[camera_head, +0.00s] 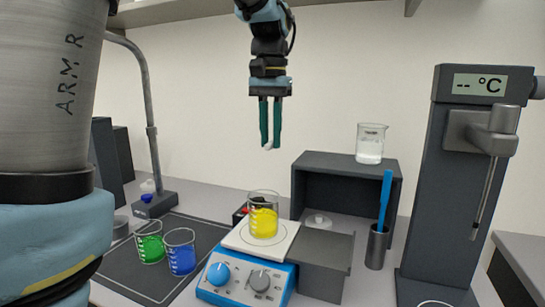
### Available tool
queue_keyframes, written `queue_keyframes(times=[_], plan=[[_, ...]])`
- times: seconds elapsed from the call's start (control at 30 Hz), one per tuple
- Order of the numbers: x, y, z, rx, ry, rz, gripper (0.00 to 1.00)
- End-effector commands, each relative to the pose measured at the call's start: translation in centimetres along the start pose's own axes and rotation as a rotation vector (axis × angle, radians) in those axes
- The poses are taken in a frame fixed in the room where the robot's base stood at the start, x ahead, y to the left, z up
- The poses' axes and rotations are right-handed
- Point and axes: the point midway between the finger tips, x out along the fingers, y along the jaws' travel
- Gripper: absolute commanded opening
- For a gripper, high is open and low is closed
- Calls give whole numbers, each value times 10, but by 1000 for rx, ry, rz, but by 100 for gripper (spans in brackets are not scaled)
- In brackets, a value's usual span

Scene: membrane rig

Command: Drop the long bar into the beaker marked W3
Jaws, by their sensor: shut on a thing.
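My gripper (270,143) hangs high in the upper middle, pointing down, with its green fingers shut on a small white piece (268,147). Only the piece's end shows at the fingertips, so I cannot tell its length or whether it is the long bar. Several beakers are in view: one with green liquid (150,246), one with blue liquid (181,255), one with yellow liquid (263,220) on the hotplate stirrer, and one with whitish contents (370,148) on the dark shelf box. No W3 mark is readable. My gripper is well above the yellow beaker and apart from it.
The blue-and-white stirrer (250,275) stands in front of the dark open box (345,168), which holds a small white round item. A holder (376,248) with a blue rod and a tall temperature stand (448,190) are at right. A curved grey pole (150,120) rises at left.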

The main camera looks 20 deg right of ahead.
Motion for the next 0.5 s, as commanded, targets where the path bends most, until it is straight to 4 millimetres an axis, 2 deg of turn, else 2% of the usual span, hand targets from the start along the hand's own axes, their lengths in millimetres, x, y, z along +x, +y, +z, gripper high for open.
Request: queue_keyframes(times=[0.17, 0.5], plan=[[8, 0, 0, 0, -1, 1, 0], [47, 0, 1, 0, 0, 1, 0]])
